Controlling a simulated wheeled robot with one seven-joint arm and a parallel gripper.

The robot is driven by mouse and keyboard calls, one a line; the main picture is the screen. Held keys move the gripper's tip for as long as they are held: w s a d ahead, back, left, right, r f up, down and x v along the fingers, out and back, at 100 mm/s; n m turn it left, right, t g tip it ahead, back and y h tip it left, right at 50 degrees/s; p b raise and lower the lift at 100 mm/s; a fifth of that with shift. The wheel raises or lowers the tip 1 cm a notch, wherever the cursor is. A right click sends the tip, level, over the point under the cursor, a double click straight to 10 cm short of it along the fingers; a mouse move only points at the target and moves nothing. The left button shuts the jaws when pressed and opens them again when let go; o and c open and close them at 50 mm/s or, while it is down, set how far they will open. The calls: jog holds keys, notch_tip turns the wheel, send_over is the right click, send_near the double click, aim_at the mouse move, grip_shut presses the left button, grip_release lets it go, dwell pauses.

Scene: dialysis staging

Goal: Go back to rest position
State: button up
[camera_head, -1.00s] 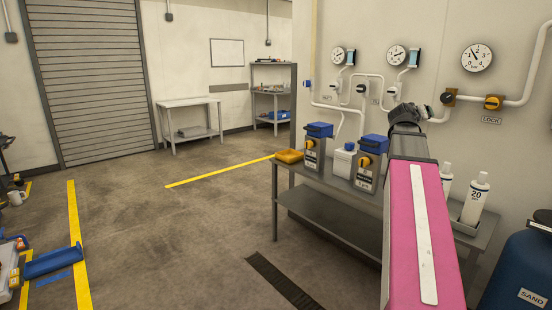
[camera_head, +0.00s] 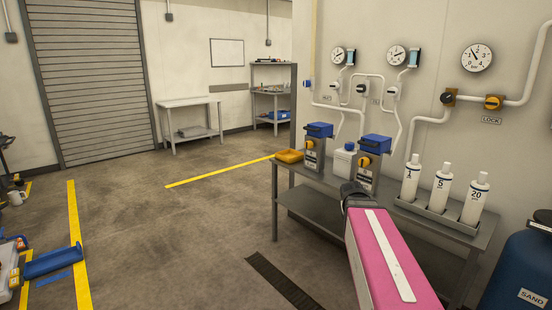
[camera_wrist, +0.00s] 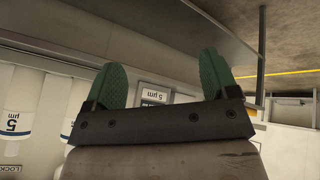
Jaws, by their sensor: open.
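My gripper shows in the wrist view (camera_wrist: 161,78), with two green fingertips spread wide apart. It is open and nothing is held between the fingers. The fingers themselves cannot be made out there.
Three white bottles, marked 1, 5 (camera_head: 441,188) and 20, stand in a tray (camera_head: 437,219) on the bench. Blue-topped units (camera_head: 319,130), a white jug (camera_head: 344,160) and a yellow item (camera_head: 289,156) stand left. A blue tank (camera_head: 520,262) is right.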

jog(key=s+a+f+n+g+y, duration=0.1)
jog(key=s+a+f+g+y, duration=0.2)
jog(key=s+a+f, duration=0.9)
notch_tip(320, 180, down, 3)
jog(key=shift+s+a+f+g+y, duration=0.1)
jog(key=shift+s+a+g+y, duration=0.35)
jog(key=shift+g, duration=0.55)
jog(key=shift+d, duration=0.1)
dwell(1.1)
